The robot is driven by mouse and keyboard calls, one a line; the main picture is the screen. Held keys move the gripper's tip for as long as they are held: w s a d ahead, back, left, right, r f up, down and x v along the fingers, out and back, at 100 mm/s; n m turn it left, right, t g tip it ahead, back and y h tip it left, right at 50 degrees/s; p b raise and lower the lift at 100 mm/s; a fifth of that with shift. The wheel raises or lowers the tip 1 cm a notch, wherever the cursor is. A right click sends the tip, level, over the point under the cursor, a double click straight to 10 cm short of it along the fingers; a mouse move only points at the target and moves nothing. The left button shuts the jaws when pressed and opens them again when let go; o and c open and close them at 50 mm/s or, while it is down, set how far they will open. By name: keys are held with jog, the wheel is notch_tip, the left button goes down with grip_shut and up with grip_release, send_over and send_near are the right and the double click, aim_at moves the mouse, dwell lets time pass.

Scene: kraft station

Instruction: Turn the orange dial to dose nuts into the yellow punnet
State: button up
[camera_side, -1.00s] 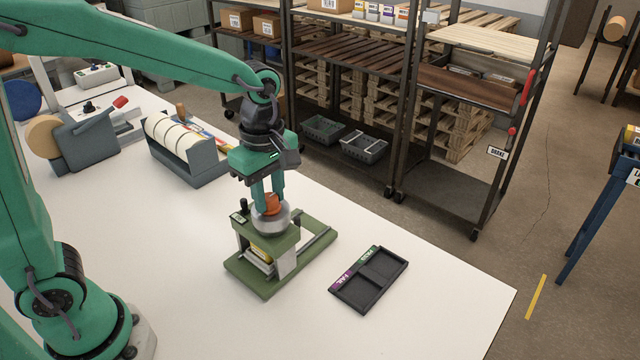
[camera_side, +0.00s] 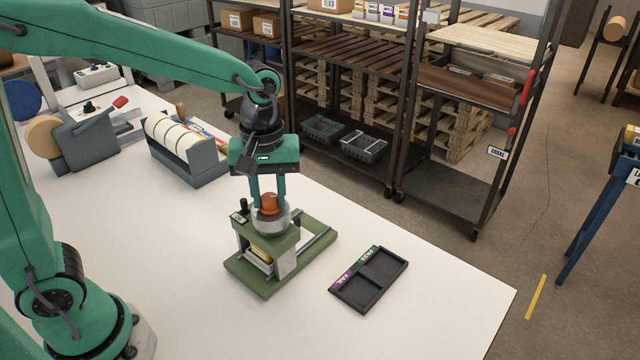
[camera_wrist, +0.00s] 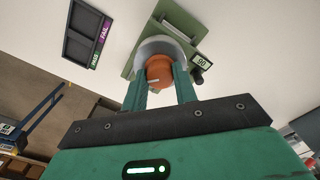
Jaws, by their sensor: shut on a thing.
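The orange dial (camera_side: 268,203) sits on top of a round metal housing (camera_side: 271,219) on the green dosing stand (camera_side: 290,244). My gripper (camera_side: 268,198) points straight down and is shut on the dial, one finger on each side. In the wrist view the orange dial (camera_wrist: 159,71) shows between the teal fingers of my gripper (camera_wrist: 160,82), with a pale mark on it. The yellow punnet (camera_side: 262,254) stands low inside the stand, under the housing, and is partly hidden by the frame. I cannot see whether nuts lie in it.
A black two-part tray (camera_side: 369,280) with PASS and FAIL labels lies right of the stand. A small display (camera_wrist: 201,61) is beside the dial. A grey roll dispenser (camera_side: 187,155) stands behind to the left. The white table is clear in front.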

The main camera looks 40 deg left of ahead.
aim_at(268, 197)
jog(key=m, duration=0.4)
jog(key=shift+m, duration=0.3)
jog(key=m, duration=0.4)
dwell(0.4)
jog(key=o, duration=1)
jog(key=shift+c, duration=0.2)
jog(key=shift+r, duration=0.15)
jog(key=shift+r, duration=3.8)
